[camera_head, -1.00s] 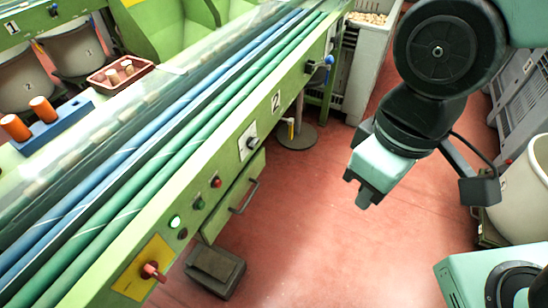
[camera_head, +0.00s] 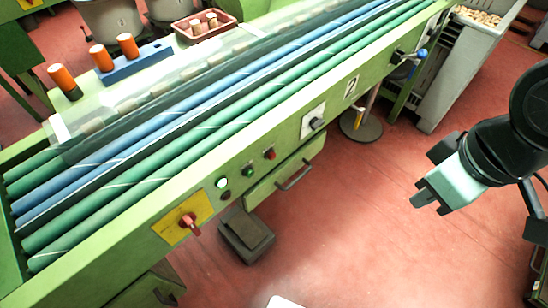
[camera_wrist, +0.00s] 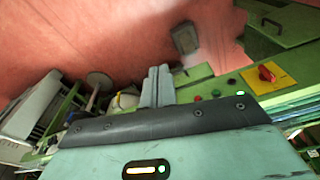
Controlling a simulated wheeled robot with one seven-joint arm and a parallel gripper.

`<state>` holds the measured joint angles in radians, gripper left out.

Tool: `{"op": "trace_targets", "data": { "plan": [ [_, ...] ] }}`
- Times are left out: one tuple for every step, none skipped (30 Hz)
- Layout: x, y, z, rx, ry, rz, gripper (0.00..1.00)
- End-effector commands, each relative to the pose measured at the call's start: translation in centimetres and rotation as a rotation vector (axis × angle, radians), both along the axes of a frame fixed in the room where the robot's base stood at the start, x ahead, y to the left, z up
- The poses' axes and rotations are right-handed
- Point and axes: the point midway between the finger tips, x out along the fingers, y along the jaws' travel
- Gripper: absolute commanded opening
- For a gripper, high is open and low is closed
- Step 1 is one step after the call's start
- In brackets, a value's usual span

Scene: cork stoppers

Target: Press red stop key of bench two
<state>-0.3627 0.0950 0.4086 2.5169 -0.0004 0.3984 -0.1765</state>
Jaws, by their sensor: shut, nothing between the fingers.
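The bench with the number 2 (camera_head: 351,87) has a green front panel. The red key (camera_head: 270,154) is a small round button on it, right of a green button (camera_head: 248,171) and a lit green lamp (camera_head: 222,182). In the wrist view, a small red spot that looks like this key (camera_wrist: 197,98) shows just right of my fingers. My gripper (camera_head: 424,199) is shut and empty, over the floor to the right of the panel and clearly apart from it. The shut fingers (camera_wrist: 157,84) also show in the wrist view.
A drawer with a handle (camera_head: 295,175) and a dark pedal box (camera_head: 246,236) are below. A blue-handled valve (camera_head: 416,56) sticks out. Red floor is free between bench and arm.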

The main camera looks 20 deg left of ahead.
Motion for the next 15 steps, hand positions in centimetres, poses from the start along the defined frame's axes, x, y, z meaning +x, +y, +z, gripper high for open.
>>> {"op": "trace_targets", "data": {
  "plan": [
    [1.1, 1.1, -2.5, 0.023, -0.012, 0.080, 0.00],
    [1.8, 1.9, -3.6, 0.042, -0.030, 0.136, 0.00],
    [2.6, 3.0, -5.0, 0.073, -0.053, 0.211, 0.00],
    [3.1, 3.8, -6.1, 0.098, -0.071, 0.265, 0.00],
    [3.5, 4.7, -7.2, 0.123, -0.089, 0.318, 0.00],
    [4.1, 5.9, -8.6, 0.162, -0.114, 0.387, 0.00],
    [4.4, 6.7, -9.7, 0.192, -0.133, 0.437, 0.00],
    [4.6, 7.6, -10.7, 0.224, -0.152, 0.485, 0.00],
    [4.9, 8.8, -11.9, 0.267, -0.178, 0.543, 0.00],
    [5.0, 9.6, -12.7, 0.300, -0.200, 0.585, 0.00],
    [5.0, 10.4, -13.6, 0.333, -0.219, 0.621, 0.00],
    [5.0, 11.4, -14.5, 0.375, -0.246, 0.665, 0.00],
    [5.0, 12.0, -15.1, 0.405, -0.267, 0.693, 0.00],
    [5.0, 12.7, -15.6, 0.434, -0.287, 0.719, 0.00],
    [4.9, 13.4, -16.2, 0.469, -0.309, 0.748, 0.00]
  ]
}}
